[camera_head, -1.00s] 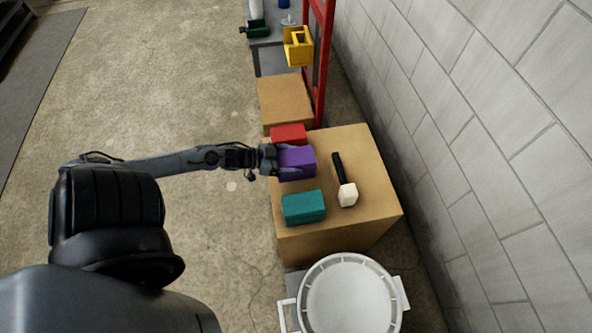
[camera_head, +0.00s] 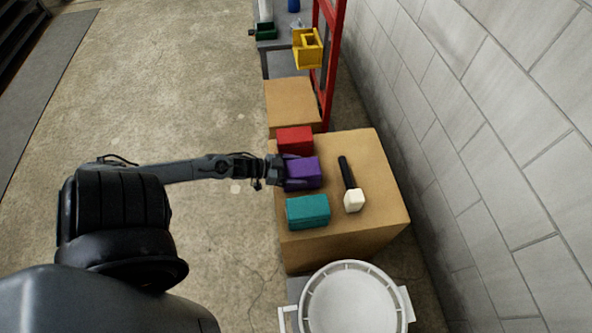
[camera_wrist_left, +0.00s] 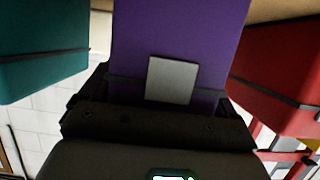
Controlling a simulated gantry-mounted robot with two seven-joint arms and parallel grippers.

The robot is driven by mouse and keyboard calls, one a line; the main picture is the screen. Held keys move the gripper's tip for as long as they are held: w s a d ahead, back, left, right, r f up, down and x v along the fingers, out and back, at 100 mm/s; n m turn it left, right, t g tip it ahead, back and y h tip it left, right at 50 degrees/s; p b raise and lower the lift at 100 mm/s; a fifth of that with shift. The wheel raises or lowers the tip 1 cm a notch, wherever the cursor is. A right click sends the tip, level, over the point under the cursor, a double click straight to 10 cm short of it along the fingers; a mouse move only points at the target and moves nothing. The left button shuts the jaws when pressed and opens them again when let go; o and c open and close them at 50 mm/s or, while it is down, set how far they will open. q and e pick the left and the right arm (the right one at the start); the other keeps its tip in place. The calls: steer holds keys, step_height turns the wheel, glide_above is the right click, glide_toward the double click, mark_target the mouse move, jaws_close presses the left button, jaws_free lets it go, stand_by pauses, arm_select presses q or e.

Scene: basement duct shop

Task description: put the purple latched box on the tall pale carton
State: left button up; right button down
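The purple latched box (camera_head: 304,172) is at the left edge of the large tan carton (camera_head: 378,180), between a red box and a teal box. My left gripper (camera_head: 287,172) reaches in from the left with its fingers along two sides of the purple box, shut on it. In the left wrist view, the purple box (camera_wrist_left: 205,40) fills the middle, its grey latch plate (camera_wrist_left: 172,80) facing the gripper (camera_wrist_left: 165,95). I cannot tell whether its underside touches the carton top. My right gripper is not in view.
The red box (camera_head: 295,140) and teal box (camera_head: 308,211) stand close on either side. A black-handled mallet (camera_head: 353,198) lies to the right. Another tan carton (camera_head: 292,100) stands behind, near a red frame (camera_head: 329,70). A white round tub (camera_head: 350,300) is in front; a block wall is right.

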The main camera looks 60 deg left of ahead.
arm_select(q)
steer(key=shift+o, duration=0.7)
steer(key=shift+r, duration=0.1)
steer(key=shift+s+r, duration=0.1)
steer(key=shift+s, duration=0.1)
steer(key=p+v, duration=0.4)
steer(key=v, duration=0.7)
steer(key=shift+s, duration=0.25)
steer(key=shift+a, duration=0.15)
